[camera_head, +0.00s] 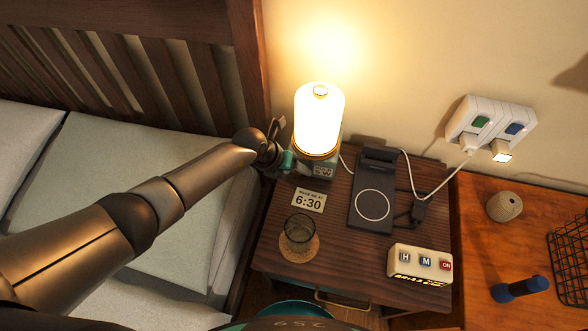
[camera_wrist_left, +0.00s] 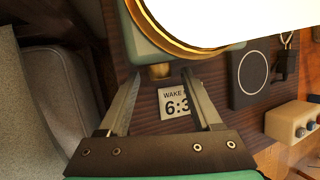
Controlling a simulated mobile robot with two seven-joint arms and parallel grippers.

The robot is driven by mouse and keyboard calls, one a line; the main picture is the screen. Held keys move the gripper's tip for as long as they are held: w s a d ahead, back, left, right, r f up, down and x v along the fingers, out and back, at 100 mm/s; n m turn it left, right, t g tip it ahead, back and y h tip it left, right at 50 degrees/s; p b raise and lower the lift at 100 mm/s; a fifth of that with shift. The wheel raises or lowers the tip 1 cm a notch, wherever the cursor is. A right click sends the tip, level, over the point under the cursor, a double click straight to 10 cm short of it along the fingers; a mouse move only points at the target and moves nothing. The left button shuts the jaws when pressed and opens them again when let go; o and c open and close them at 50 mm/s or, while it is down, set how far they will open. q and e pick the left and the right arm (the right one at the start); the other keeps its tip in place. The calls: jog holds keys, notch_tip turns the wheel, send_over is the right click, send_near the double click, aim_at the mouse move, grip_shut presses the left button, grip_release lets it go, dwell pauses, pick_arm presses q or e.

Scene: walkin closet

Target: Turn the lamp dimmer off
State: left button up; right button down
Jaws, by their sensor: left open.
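The lamp (camera_head: 320,118) stands lit at the back of the dark wooden nightstand (camera_head: 275,240), with a glowing white shade, a brass band and a teal base. In the left wrist view its shade (camera_wrist_left: 240,15) is overexposed. A small brass knob (camera_wrist_left: 159,71), which looks like the dimmer, sticks out of the teal base (camera_wrist_left: 143,42). My left gripper (camera_head: 287,160) is at the left side of the lamp base. In the left wrist view the left gripper (camera_wrist_left: 161,78) is open, its fingertips on either side of the knob. I cannot tell whether they touch it. My right gripper is not in view.
A 6:30 card (camera_head: 309,200), a glass (camera_head: 298,235) on a coaster, a black charging pad (camera_head: 373,195) and a cream button box (camera_head: 420,263) stand on the nightstand. A bed (camera_head: 130,190) is at left. A wall outlet (camera_head: 490,120) with plugs is at right.

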pick_arm(q)
grip_shut()
dwell(0.4)
jog(key=shift+a+f+h+b, duration=0.1)
jog(key=shift+f+h+b, duration=0.15)
jog(key=shift+h+b, duration=0.4)
jog(key=h+b, duration=0.1)
jog(key=b, duration=0.1)
jog(key=shift+a+f+b, duration=0.15)
jog(key=shift+b, duration=0.2)
jog(key=h+b, duration=0.1)
jog(key=b, duration=0.1)
jog(key=shift+n+g+h+b, duration=0.3)
jog(key=shift+n+h, duration=0.05)
jog(key=shift+n, duration=0.05)
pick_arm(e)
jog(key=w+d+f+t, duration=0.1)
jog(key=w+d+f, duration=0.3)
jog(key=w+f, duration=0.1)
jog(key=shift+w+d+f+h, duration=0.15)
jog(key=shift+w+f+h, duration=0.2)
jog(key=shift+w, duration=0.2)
